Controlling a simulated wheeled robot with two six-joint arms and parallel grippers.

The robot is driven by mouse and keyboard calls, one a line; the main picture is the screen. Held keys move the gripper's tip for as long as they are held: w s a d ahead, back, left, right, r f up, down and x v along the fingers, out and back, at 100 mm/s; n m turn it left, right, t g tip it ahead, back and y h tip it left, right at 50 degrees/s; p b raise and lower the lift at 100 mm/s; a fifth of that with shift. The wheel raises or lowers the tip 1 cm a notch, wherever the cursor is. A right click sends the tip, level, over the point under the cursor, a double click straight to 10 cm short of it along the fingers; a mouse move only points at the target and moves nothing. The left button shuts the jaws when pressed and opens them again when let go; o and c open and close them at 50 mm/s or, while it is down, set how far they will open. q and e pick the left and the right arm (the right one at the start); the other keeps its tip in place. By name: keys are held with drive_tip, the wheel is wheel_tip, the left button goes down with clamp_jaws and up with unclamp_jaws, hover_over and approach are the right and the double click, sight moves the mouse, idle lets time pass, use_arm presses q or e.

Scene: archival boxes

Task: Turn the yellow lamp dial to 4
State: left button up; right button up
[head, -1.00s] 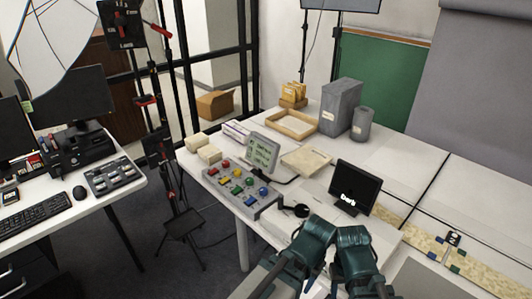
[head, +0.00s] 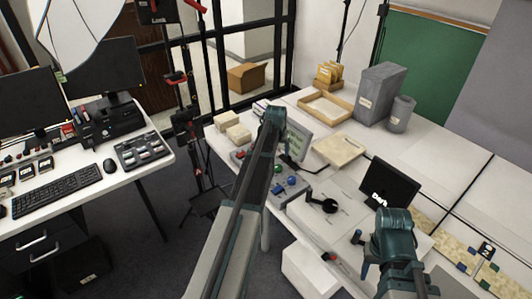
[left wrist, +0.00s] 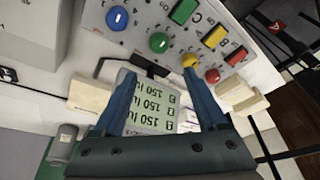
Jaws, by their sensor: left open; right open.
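The grey control panel (head: 304,190) stands on the white table, largely hidden in the head view behind my left arm. In the left wrist view the panel (left wrist: 140,22) shows the yellow dial (left wrist: 190,60) between a green dial (left wrist: 159,43) and a red dial (left wrist: 212,75). My left gripper (left wrist: 162,74) is open. The yellow dial is by the tip of its right finger, with no clear grip on it; I cannot tell whether they touch. The dial's setting is unreadable. My right gripper (head: 361,253) is open and empty over the table's near side, its fingers hard to make out.
A display with text (head: 298,141) stands just behind the panel and shows between the left fingers. A blue dial (left wrist: 117,18) and square buttons (left wrist: 215,37) are close by.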

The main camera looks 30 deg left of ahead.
use_arm(q)
drive_tip(key=w+a+n, duration=0.1)
drive_tip(key=w+a, duration=0.1)
drive_tip(key=a, duration=0.6)
drive_tip(key=shift+y, duration=0.3)
drive_tip(key=b+x, duration=1.2)
drive_tip(key=x, duration=0.1)
drive_tip(key=shift+w+d+r+b, duration=0.1)
drive_tip(key=shift+w+d+b, duration=0.2)
drive_tip(key=shift+d, duration=0.05)
drive_tip(key=shift+t, duration=0.3)
clamp_jaws()
